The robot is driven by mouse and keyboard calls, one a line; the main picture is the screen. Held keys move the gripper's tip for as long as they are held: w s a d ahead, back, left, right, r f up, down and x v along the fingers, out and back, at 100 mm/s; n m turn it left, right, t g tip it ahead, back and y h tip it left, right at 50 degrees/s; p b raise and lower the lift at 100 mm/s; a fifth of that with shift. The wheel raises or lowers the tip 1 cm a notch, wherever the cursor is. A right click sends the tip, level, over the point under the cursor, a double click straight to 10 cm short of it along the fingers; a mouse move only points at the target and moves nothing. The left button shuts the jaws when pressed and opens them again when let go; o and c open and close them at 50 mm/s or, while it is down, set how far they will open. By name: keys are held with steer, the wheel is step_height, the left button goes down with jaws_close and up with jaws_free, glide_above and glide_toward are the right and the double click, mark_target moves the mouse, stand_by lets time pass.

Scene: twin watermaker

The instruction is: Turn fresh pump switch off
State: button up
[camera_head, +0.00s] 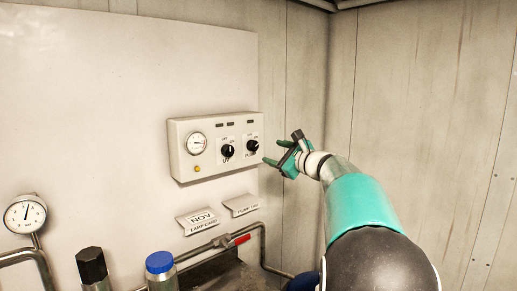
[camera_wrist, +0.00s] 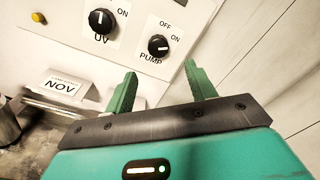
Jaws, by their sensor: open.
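The pump switch (camera_head: 252,146) is a black rotary knob at the right end of a white control box (camera_head: 183,163) on the wall. In the wrist view the pump switch (camera_wrist: 158,45) has OFF and ON labels above and to its right, and PUMP below. Its white mark lies roughly sideways; I cannot tell for sure which label it points to. My gripper (camera_head: 273,152) is just right of the box, with green fingers apart. In the wrist view my gripper (camera_wrist: 160,69) is open and empty, the knob showing beyond and between its fingertips, apart from them.
A similar UV knob (camera_head: 228,150) sits left of the pump switch, with a gauge (camera_head: 196,143) and a yellow button (camera_head: 197,169) further left. Tilted label plates (camera_head: 198,221) are below the box. A pipe with a red valve handle (camera_head: 238,241) and bottles stand lower.

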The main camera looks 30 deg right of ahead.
mark_target(255, 146)
steer(key=w, duration=0.3)
steer(key=w+a, duration=0.1)
steer(key=w, duration=0.4)
steer(key=shift+w+a, duration=0.15)
steer(key=shift+w, duration=0.2)
steer(key=c, duration=1)
